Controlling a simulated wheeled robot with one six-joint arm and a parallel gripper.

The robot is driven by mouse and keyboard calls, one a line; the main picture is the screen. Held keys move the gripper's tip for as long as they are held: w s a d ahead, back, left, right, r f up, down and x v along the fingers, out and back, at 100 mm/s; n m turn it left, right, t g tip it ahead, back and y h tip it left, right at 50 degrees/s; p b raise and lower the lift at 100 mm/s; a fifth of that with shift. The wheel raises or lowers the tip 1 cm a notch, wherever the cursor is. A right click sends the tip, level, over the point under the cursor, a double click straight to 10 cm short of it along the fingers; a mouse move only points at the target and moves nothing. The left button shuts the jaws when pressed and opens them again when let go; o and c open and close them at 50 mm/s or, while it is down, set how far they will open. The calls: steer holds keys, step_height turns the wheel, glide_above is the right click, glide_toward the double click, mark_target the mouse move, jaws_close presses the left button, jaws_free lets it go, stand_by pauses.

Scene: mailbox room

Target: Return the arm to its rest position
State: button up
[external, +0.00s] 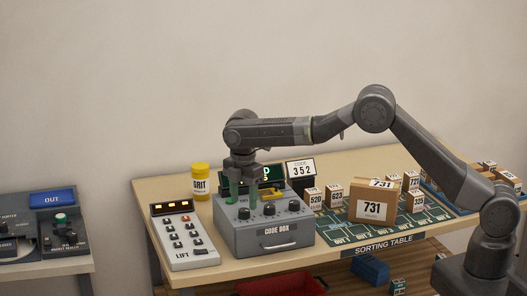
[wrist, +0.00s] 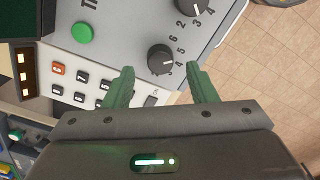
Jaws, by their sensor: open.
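My gripper (external: 246,190) is at the end of my outstretched arm, low over the left part of the grey code box (external: 275,238) on the table. Its green fingers point down and stand apart with nothing between them. In the wrist view my gripper (wrist: 162,85) has its fingertips on either side of a black dial (wrist: 160,60) on the box's top; I cannot tell whether they touch it. A green button (wrist: 82,32) and another dial (wrist: 193,5) lie beyond the fingertips.
A lift keypad (external: 184,236) and yellow grit jar (external: 200,182) stand left of the box. A 731 carton (external: 376,201) and several small boxes are on the sorting table at right. The air above is clear.

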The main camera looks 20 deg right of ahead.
mark_target(244, 210)
step_height(244, 210, up, 11)
step_height(244, 210, down, 14)
steer(key=shift+f+p, duration=0.15)
steer(key=shift+p, duration=0.35)
steer(key=m, duration=0.5)
steer(key=shift+m, duration=0.4)
steer(key=m, duration=1)
steer(key=shift+m, duration=0.3)
steer(key=m, duration=0.4)
steer(key=shift+m, duration=0.4)
